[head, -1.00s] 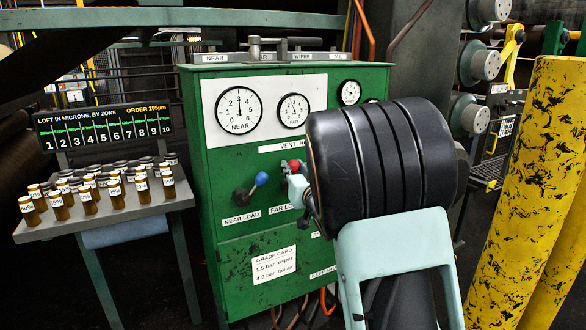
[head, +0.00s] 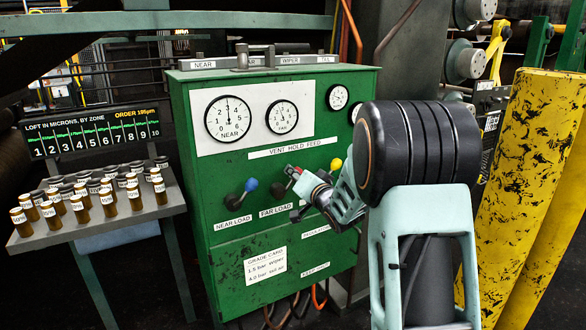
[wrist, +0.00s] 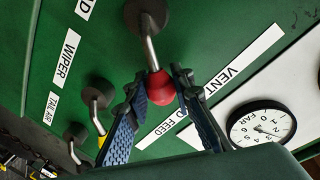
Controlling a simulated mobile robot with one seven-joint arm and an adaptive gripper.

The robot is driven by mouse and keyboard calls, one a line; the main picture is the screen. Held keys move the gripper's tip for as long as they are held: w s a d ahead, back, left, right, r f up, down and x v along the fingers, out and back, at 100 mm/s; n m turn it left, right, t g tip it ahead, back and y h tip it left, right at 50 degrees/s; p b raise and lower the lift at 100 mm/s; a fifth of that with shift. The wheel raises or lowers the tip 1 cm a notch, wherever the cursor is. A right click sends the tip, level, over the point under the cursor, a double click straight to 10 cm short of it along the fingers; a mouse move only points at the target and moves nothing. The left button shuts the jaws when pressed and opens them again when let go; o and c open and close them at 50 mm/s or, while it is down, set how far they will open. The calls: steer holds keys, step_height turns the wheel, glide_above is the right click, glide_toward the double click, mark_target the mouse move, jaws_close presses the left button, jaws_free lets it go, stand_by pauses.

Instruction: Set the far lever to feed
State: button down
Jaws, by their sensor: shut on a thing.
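The far lever has a red knob (head: 291,170) on a metal rod, above the FAR LOAD label (head: 275,211) on the green cabinet. My gripper (head: 296,177) is at the knob from the right and hides most of the lever. In the wrist view the red knob (wrist: 160,88) sits between the two blue-padded fingertips, which are shut on it. The rod runs from the knob to a round dark pivot (wrist: 146,15).
The blue-knobbed near lever (head: 251,184) is left of the far lever. A yellow-knobbed lever (head: 336,165) is close on its right, beside my arm. Dial gauges, including FAR (head: 282,117), are above. A table with bottles (head: 80,208) stands left; yellow posts (head: 525,190) stand right.

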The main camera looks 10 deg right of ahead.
steer(key=shift+d+f+m, duration=0.15)
steer(key=shift+m, duration=0.15)
steer(key=c, duration=1.7)
jaws_free()
steer(key=shift+o, duration=0.2)
steer(key=s+d+r, duration=0.1)
steer(key=s+d, duration=0.1)
steer(key=s, duration=0.9)
steer(key=shift+s+r, duration=0.25)
steer(key=shift+s, duration=0.1)
steer(key=shift+r, duration=0.1)
